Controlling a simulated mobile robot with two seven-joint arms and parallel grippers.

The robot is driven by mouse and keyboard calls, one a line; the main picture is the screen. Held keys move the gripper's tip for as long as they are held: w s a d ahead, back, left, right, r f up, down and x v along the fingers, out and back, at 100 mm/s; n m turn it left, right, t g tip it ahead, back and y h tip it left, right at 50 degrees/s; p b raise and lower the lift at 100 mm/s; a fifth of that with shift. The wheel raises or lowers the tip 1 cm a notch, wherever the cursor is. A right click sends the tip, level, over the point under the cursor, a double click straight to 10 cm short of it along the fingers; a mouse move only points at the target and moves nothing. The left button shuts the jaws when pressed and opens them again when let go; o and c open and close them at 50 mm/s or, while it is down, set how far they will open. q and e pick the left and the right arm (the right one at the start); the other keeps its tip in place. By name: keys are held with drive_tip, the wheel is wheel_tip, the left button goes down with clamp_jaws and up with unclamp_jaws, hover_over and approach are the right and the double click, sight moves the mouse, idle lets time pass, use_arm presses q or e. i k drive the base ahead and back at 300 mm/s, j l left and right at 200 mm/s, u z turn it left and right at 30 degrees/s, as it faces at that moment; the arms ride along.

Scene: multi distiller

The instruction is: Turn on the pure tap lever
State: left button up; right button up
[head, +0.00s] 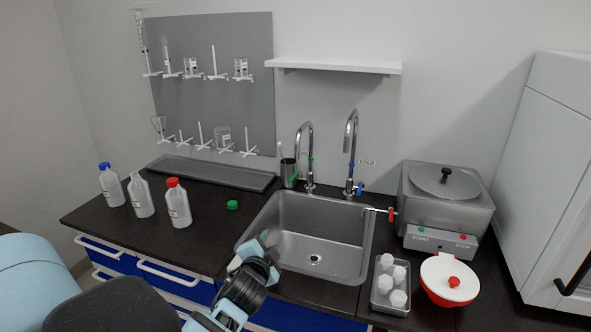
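Two silver gooseneck taps stand behind the sink. The left tap (309,160) has a green lever (293,178) at its base. The right tap (351,155) has a blue lever (360,188) at its base. Small labels are on the wall beside the taps, too small to read, so I cannot tell which tap is the pure one. My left gripper (262,246) is over the front left edge of the sink, well in front of both taps and apart from them. Its fingers are partly hidden by its own wrist, so its opening is unclear. My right gripper is out of view.
The steel sink (318,258) is empty. A distiller (445,200) with a red-handled spout (391,215), a tray of white pieces (381,303) and a red-and-white pot (450,279) are right. A shelf (333,66) hangs above.

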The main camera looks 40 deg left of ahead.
sight(299, 175)
drive_tip(key=i+j, duration=0.7)
drive_tip(key=i, duration=0.2)
